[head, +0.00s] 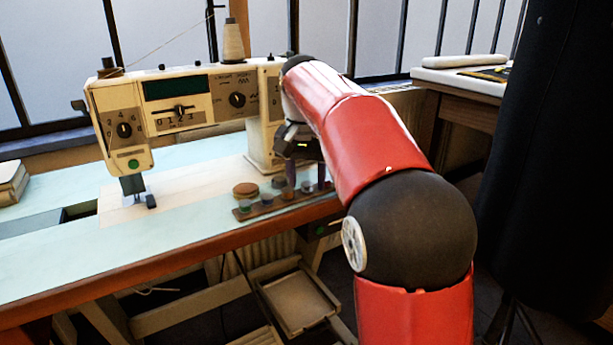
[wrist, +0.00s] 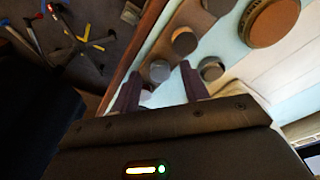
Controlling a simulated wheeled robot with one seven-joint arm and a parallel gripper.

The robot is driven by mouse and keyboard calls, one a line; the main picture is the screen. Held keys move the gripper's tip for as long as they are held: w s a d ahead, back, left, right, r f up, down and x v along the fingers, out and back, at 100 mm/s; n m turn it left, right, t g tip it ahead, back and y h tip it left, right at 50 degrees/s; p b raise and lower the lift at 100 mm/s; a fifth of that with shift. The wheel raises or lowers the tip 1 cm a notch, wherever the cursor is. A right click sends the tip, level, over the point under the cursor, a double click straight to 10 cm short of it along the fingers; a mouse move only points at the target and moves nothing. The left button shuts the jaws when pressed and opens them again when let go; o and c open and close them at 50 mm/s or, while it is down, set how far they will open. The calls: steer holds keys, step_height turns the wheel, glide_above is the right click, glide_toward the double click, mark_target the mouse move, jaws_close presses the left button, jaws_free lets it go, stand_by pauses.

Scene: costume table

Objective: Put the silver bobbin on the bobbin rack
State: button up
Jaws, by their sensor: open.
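The bobbin rack (head: 256,211) is a low brown strip near the table's front edge, with several small round bobbins along it. In the wrist view the rack (wrist: 198,20) shows a grey bobbin (wrist: 184,42) and another (wrist: 156,72) seen between my fingertips. A grey, silver-looking bobbin (wrist: 211,69) lies on the table beside the rack, just right of my right finger. In the head view it appears behind the rack (head: 278,182). My gripper (head: 306,184) is open and points down over the rack's right end. I cannot tell whether the fingers touch anything.
A cream sewing machine (head: 190,105) stands behind and left, its pillar close to my gripper. A round brown disc (head: 245,189) lies behind the rack. The light table top (head: 60,255) is clear at front left. A dark garment (head: 545,150) hangs at right.

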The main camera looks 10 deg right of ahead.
step_height(320, 180, up, 8)
steer(key=s+p, duration=0.1)
steer(key=p, duration=0.1)
steer(key=shift+a+f, duration=0.15)
steer(key=shift+a, duration=0.15)
steer(key=s+d+f+n+t, duration=0.1)
steer(key=s+f+n+t, duration=0.2)
steer(key=s, duration=1.1)
steer(key=s+f+n+t, duration=0.1)
steer(key=s+f+n, duration=0.1)
steer(key=s+f, duration=1.1)
steer(key=shift+s+a+f+y, duration=0.15)
steer(key=shift+s+f+y, duration=0.1)
steer(key=shift+f+y, duration=0.25)
